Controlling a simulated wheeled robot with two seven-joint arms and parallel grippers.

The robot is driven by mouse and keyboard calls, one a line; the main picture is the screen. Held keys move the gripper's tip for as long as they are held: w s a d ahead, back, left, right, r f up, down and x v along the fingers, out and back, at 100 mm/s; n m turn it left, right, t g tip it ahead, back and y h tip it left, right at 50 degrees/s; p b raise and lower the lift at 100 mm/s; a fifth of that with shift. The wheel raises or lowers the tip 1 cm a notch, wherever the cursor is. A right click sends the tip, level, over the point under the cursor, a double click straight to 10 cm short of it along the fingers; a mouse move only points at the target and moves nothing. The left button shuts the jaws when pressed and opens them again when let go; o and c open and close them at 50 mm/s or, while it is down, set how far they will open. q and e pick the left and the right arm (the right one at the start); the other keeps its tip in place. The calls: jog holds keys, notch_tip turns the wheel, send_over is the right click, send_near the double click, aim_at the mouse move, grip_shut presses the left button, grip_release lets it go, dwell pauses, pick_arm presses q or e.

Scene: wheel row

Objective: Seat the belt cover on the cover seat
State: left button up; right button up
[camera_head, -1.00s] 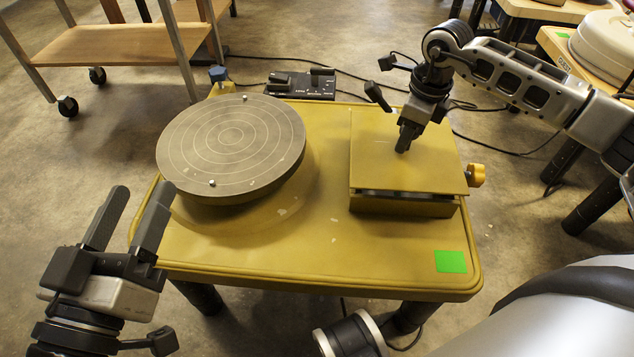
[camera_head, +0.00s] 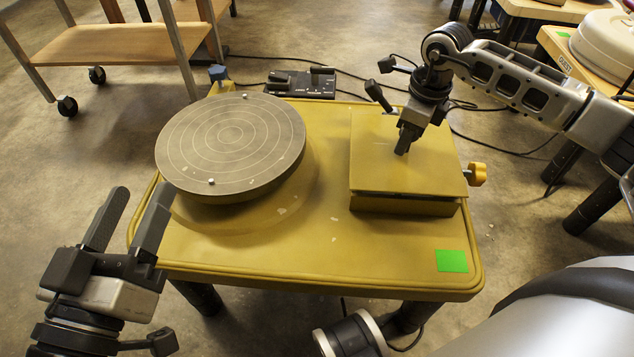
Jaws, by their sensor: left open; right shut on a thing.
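The belt cover (camera_head: 378,165) is a flat mustard-yellow plate on the right part of the wheel table. It lies over the box-like cover seat (camera_head: 400,206), with a thin dark gap showing along the front edge between them. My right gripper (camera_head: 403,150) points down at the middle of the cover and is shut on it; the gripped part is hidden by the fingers. My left gripper (camera_head: 133,212) is open and empty, off the table's left front corner.
The grey wheel head (camera_head: 230,147) with ring lines fills the table's left half. A yellow knob (camera_head: 476,174) sticks out right of the seat. A green square (camera_head: 451,261) marks the front right corner. A pedal box (camera_head: 300,84) and cables lie behind.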

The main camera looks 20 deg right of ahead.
jog(key=shift+f+b, duration=0.4)
jog(key=shift+f, duration=0.6)
dwell(1.3)
dwell(0.5)
dwell(0.4)
jog(key=o, duration=1)
jog(key=shift+o, duration=0.2)
jog(key=shift+r+p, duration=0.25)
jog(key=shift+p, duration=0.1)
jog(key=shift+s+d+r+p, duration=0.1)
jog(key=shift+r+p, duration=0.55)
jog(key=shift+r, duration=0.1)
jog(key=shift+s+d+r+p, duration=0.1)
jog(key=shift+r+p, duration=0.5)
jog(key=shift+r, duration=0.15)
